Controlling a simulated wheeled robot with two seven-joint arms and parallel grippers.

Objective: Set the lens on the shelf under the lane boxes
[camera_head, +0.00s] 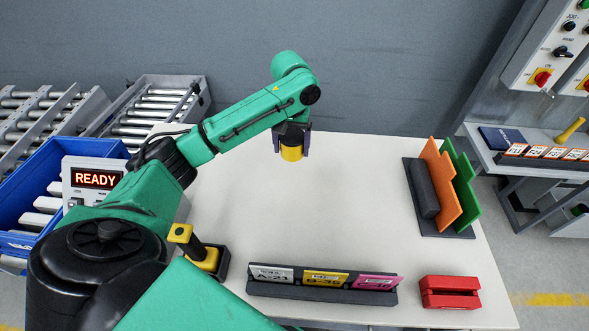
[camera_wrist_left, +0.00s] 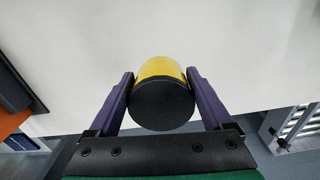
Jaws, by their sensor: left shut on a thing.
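The lens, a short yellow cylinder (camera_head: 292,153) with a dark end, is held above the far part of the white table. My left gripper (camera_head: 292,146) is shut on it, with one purple finger on each side. In the left wrist view the lens (camera_wrist_left: 162,95) shows its round black end, between the fingers. A grey shelf unit (camera_head: 530,139) stands at the far right beyond the table, carrying a row of orange-and-white numbered labels (camera_head: 540,152). I cannot tell for certain which parts are the lane boxes. My right gripper is not in view.
The white table (camera_head: 320,200) is clear in its middle. A rack with orange and green panels (camera_head: 440,185), a holder of coloured cards (camera_head: 322,288), a red block (camera_head: 450,292) and a yellow-black device (camera_head: 203,255) stand on it. A READY display (camera_head: 95,179) is left.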

